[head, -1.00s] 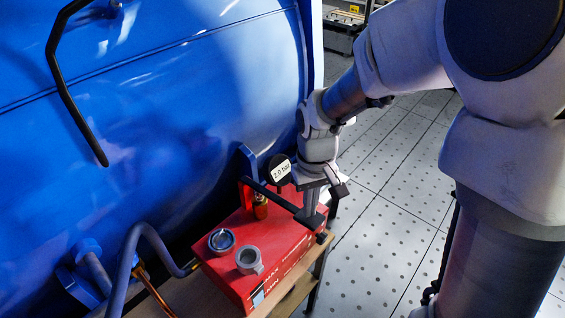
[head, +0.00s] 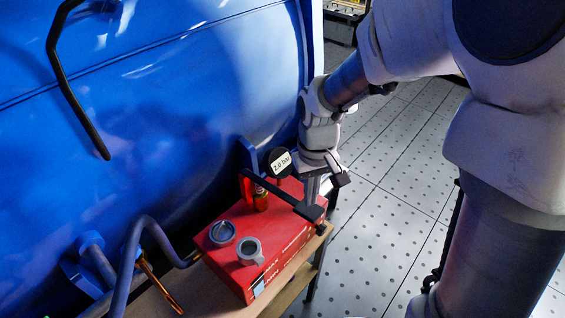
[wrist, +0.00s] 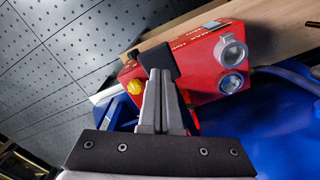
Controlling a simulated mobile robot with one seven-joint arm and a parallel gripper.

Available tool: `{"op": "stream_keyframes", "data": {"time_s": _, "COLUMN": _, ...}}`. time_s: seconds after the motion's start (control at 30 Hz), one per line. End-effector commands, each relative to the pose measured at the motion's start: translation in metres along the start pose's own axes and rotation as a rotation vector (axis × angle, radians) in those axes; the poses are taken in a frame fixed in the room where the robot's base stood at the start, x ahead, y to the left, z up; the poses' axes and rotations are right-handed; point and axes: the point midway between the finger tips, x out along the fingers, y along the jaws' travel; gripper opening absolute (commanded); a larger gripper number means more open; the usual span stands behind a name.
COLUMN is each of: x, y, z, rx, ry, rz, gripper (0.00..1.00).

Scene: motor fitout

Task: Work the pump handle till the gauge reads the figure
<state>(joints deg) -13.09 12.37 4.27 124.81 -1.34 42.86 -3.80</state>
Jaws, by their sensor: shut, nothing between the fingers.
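The red pump box (head: 285,248), marked MAX and MIN, sits on a wooden shelf beside the blue tank. Its dark pump handle (head: 282,195) slopes down to the right and ends in a black block. My gripper (head: 312,194) is shut, pointing down at that block; nothing shows between its fingers. In the wrist view the shut fingers (wrist: 160,90) reach the black handle end (wrist: 158,58) and seem to touch it. A round dial (head: 222,234) and a grey ring-shaped fitting (head: 249,250) are on the box top; no reading is legible.
The blue tank (head: 180,120) fills the left, with a black grab rail (head: 70,95). A blue-grey hose (head: 150,225) curves beside the box. The wooden shelf (head: 300,262) lies below it. Dotted floor tiles (head: 390,210) are open to the right.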

Motion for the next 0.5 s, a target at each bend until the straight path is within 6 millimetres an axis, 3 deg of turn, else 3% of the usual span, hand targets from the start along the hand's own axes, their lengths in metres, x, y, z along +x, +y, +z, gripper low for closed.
{"op": "stream_keyframes", "data": {"time_s": 0.27, "x": 0.004, "y": 0.000, "z": 0.000, "rx": 0.000, "ry": 0.000, "rz": 0.000, "gripper": 0.00}}
{"op": "stream_keyframes", "data": {"time_s": 0.5, "x": 0.029, "y": -0.002, "z": -0.002, "rx": 0.000, "ry": -0.001, "rz": 0.000, "gripper": 0.00}}
